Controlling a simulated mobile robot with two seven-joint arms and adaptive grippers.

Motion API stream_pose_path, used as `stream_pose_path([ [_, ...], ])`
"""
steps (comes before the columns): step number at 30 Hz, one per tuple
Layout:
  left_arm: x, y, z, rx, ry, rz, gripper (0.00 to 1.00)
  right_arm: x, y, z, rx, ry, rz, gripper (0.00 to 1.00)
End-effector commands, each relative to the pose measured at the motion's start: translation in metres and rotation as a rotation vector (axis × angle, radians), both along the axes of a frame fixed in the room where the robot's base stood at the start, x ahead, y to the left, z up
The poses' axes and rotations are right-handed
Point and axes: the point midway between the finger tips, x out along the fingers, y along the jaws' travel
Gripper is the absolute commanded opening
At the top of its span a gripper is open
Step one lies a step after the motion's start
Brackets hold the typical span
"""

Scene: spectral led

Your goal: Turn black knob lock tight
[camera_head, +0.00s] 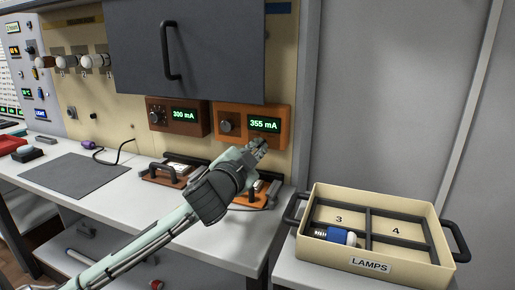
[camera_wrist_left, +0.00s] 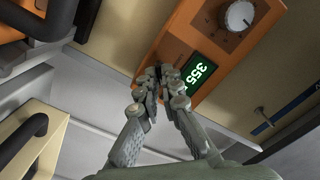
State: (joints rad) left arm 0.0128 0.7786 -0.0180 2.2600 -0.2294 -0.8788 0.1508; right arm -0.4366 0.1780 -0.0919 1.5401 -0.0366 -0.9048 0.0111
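A black knob (camera_head: 157,115) is on the brown 300 mA module (camera_head: 187,129). Which knob is the task's black one is unclear. My right gripper is not seen.
A dark cabinet door (camera_head: 215,50) with a black handle hangs above the modules. Handled trays (camera_head: 165,175) sit on the white bench below. A cream LAMPS box (camera_head: 400,262) stands at right, holding a blue-and-white item (camera_head: 330,235). A grey mat (camera_head: 75,175) lies left.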

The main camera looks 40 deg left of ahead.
Motion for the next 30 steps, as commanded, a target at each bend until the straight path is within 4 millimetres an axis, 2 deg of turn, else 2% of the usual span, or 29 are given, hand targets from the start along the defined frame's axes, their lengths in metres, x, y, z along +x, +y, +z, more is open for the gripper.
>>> stream_pose_path([
  [9,0.0000,0.0002,-0.0005,0.086,0.022,0.001,0.00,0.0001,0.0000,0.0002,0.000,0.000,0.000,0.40],
  [23,0.0000,0.0002,-0.0005,0.096,0.024,0.001,0.00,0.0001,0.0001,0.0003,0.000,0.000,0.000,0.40],
  [24,0.0000,0.0002,-0.0005,0.096,0.024,0.001,0.10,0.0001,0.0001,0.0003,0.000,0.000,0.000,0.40],
  [27,0.0001,0.0002,-0.0004,0.095,0.024,0.001,0.22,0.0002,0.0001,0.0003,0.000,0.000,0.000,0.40],
  [28,0.0001,0.0002,-0.0004,0.095,0.024,0.001,0.26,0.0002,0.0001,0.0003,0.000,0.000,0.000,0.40],
  [30,0.0001,0.0001,-0.0004,0.095,0.024,0.001,0.26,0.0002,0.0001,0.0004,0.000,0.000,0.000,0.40],
])
